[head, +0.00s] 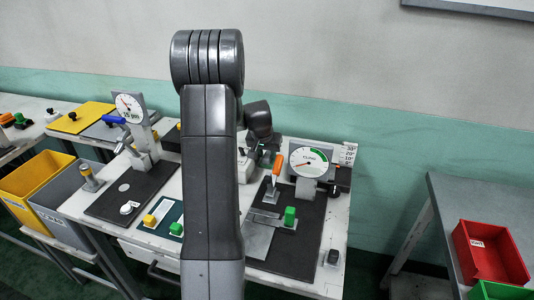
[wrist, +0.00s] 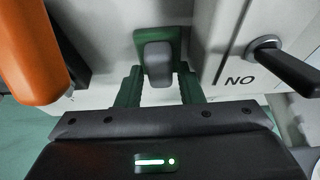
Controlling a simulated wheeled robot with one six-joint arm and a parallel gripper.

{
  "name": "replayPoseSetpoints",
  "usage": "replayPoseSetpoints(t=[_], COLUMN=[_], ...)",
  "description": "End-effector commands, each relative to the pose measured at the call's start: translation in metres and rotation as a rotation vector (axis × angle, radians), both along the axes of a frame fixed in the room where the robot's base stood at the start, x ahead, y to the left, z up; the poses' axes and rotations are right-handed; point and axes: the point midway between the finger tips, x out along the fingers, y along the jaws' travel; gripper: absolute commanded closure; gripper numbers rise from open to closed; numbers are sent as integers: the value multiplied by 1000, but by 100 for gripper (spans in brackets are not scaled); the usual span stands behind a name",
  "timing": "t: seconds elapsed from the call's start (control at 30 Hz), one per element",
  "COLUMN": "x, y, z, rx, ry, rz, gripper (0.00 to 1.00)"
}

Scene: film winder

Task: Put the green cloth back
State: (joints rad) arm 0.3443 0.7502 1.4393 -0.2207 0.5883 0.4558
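No plainly recognisable green cloth shows. In the wrist view a dark green piece (wrist: 143,38) with a grey knob (wrist: 158,65) is at the upper middle, against a pale surface; I cannot tell if this is the cloth. My gripper (wrist: 160,82) has its two dark green fingers on either side of the grey knob, with small gaps visible, so it looks open. In the head view my arm hides much of the bench middle, and the gripper (head: 260,150) is small at the back of the bench.
A white dial gauge (head: 316,160) and an orange-handled lever (head: 277,165) stand close right of my gripper. The orange handle (wrist: 32,50) and a black lever (wrist: 285,68) marked NO flank it. A red bin (head: 490,255) is at right; yellow (head: 30,180) and grey bins are at left.

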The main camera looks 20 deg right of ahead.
Motion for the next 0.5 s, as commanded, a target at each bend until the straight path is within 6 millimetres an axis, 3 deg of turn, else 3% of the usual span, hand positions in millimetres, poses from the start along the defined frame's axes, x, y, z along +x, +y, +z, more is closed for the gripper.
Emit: replayPoseSetpoints(t=[0.5], x=[-27], y=[21], z=[84], rx=[-2], ry=[-4], rz=[0], gripper=[66])
